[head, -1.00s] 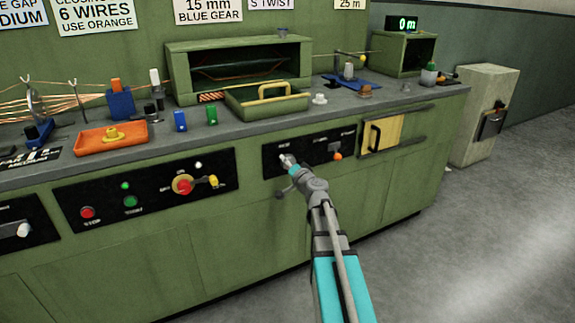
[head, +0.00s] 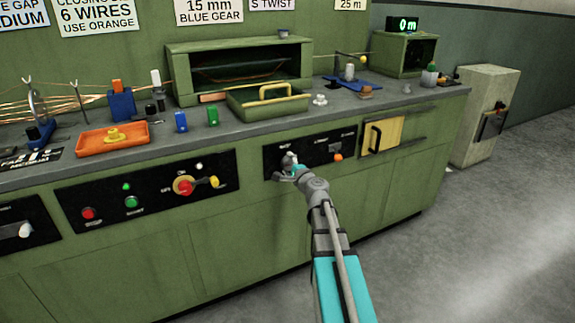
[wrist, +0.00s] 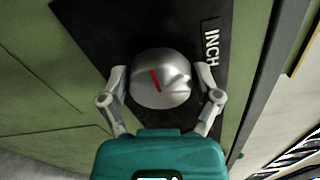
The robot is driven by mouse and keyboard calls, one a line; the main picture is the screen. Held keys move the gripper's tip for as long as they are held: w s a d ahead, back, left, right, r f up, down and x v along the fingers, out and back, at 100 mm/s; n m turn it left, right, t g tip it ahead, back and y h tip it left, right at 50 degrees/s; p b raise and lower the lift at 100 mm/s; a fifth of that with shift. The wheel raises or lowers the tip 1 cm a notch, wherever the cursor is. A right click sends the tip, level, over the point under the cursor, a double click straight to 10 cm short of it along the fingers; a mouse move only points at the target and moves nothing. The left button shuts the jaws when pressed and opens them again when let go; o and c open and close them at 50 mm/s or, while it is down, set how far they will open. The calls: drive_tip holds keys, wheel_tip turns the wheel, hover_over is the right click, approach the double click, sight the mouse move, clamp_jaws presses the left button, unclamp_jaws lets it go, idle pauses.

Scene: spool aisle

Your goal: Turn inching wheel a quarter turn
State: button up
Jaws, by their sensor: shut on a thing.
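The inching wheel (wrist: 160,82) is a round silver knob with a red line on its face. In the wrist view it sits on a black panel beside an "INCH" label (wrist: 211,42). The red line is tilted a little from the picture's vertical. My gripper (wrist: 162,88) has one finger on each side of the wheel and is shut on it. In the head view my gripper (head: 288,163) is at the left part of the black panel (head: 312,150) on the green cabinet front and hides most of the wheel.
Right of the wheel on the same panel is an orange knob (head: 338,157). A yellow door panel (head: 385,137) with a dark handle is further right. Another panel (head: 70,197) with red and green buttons lies left. The floor in front is clear.

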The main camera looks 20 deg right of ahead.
drive_tip(key=shift+m, duration=0.3)
drive_tip(key=shift+s, duration=0.1)
drive_tip(key=o, duration=0.9)
drive_tip(key=shift+o, duration=0.2)
drive_tip(key=s, duration=1.2)
drive_tip(key=shift+d, duration=0.2)
drive_tip(key=shift+w, duration=0.1)
